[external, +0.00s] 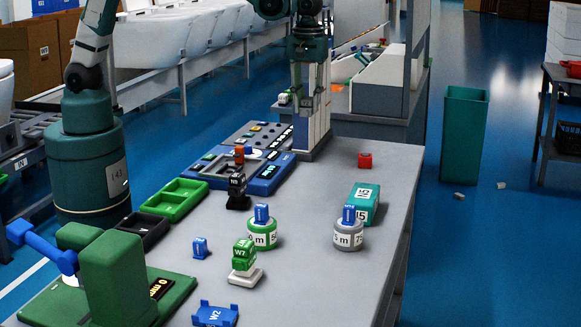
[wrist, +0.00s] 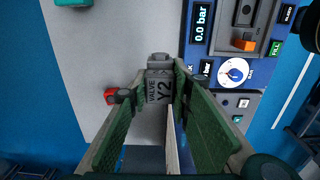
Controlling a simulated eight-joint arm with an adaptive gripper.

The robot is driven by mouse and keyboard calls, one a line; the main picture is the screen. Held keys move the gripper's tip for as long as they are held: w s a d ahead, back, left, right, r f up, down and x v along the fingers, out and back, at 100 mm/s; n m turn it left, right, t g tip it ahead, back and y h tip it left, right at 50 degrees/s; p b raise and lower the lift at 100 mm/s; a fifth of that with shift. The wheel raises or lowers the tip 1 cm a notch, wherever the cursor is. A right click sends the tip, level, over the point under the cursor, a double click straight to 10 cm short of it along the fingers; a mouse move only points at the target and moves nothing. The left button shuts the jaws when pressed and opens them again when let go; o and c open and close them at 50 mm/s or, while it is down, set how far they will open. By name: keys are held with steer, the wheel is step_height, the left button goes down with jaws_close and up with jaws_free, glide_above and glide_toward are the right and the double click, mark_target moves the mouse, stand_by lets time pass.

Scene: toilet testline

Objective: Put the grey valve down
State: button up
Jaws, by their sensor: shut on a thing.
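The grey valve (wrist: 158,88), marked "VALVE Y2", sits between the two green fingers of my gripper (wrist: 158,100) in the wrist view. The fingers are shut on it. In the external view my gripper (external: 309,97) points down at the far end of the grey bench, near the blue test panel. I cannot clearly make out the valve there, nor tell whether its underside touches anything.
The blue test panel (external: 268,172) has a gauge reading 0.0 bar and a dial (wrist: 236,72). A red block (external: 364,160) lies on the bench (external: 310,230). Bench space around the red block is clear.

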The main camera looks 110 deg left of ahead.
steer(key=s+d+f, duration=0.1)
steer(key=d+f, duration=0.9)
steer(key=shift+d+f+b, duration=0.15)
steer(key=shift+d+b, duration=0.2)
steer(key=shift+b, duration=0.05)
glide_above(293, 191)
steer(key=shift+f+b, duration=0.35)
steer(key=shift+f, duration=2.8)
steer(key=shift+f, duration=1.85)
steer(key=shift+f+b, duration=0.15)
steer(key=shift+b, duration=0.2)
steer(key=o, duration=0.6)
steer(key=shift+c, duration=0.2)
steer(key=o, duration=0.4)
